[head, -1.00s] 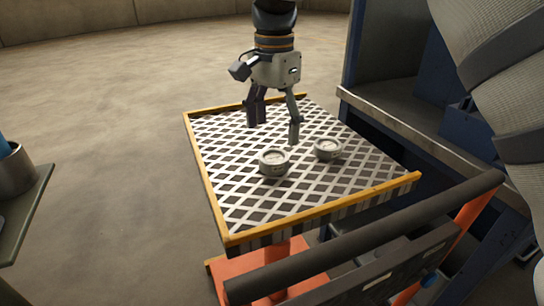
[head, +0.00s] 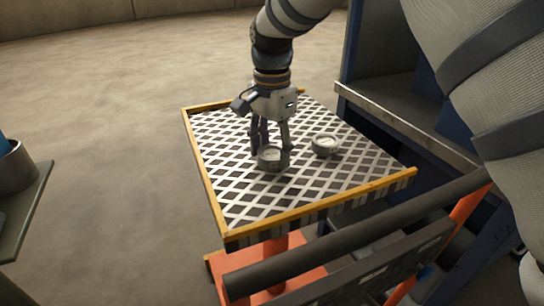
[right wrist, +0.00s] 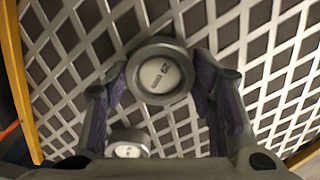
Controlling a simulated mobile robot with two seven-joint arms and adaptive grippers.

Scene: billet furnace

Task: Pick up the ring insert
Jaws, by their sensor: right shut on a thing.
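Two short round grey pieces with pale labelled centres sit on the cart's lattice top; they look like ring inserts. My right gripper (head: 272,148) points down and is shut on the left ring insert (head: 270,161), with one finger on each side. In the right wrist view this ring insert (right wrist: 160,74) sits between the fingertips, its pale face with markings showing. It appears to rest on the lattice. The second ring insert (head: 325,144) stands apart to the right, untouched; it also shows in the right wrist view (right wrist: 128,144). My left gripper is out of view.
The cart top (head: 240,205) has a raised yellow rim (head: 320,208) and much bare lattice. A dark handle bar (head: 350,244) crosses the near side. A blue cabinet with a grey ledge (head: 405,125) stands close on the right. Open floor lies left.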

